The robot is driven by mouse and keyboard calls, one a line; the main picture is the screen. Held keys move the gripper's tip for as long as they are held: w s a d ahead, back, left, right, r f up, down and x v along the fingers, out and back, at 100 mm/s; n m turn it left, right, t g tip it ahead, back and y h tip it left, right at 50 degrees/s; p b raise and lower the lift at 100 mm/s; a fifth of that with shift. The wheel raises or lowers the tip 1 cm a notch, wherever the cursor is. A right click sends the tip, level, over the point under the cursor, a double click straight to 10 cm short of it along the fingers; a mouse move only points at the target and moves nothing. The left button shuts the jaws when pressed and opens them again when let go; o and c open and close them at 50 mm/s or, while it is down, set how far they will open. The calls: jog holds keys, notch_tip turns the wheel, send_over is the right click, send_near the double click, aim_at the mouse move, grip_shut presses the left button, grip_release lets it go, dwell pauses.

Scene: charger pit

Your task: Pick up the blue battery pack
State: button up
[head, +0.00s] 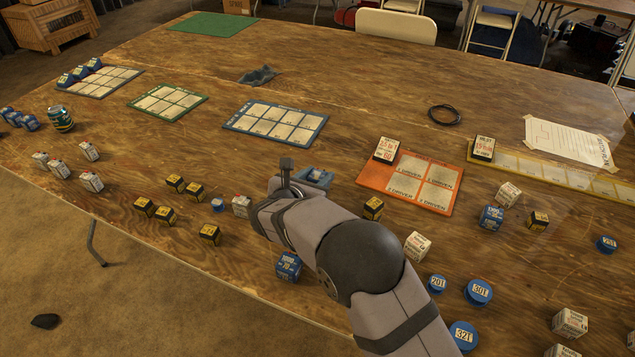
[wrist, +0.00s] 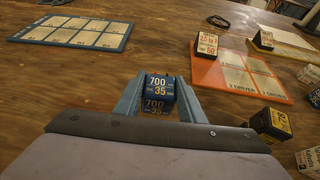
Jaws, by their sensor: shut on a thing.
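A blue battery pack (wrist: 160,87) with white and yellow print reading 700 and 35 sits between the two blue-grey fingers of my gripper (wrist: 160,96) in the wrist view. My gripper is shut on it, one finger along each side. In the head view, my gripper (head: 314,178) is over the middle of the table, just left of the orange mat, and my wrist hides most of the pack. I cannot tell whether the pack touches the table.
An orange mat (head: 410,199) with a white-and-black box (head: 387,150) lies to the right, and a blue-edged mat (head: 275,137) beyond. Another blue box (head: 289,267) stands near the front edge. Several yellow-black boxes (head: 175,184) stand left. Wood between the mats is clear.

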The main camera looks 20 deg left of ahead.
aim_at(318, 174)
notch_tip(318, 174, up, 8)
jog(key=shift+f, duration=0.2)
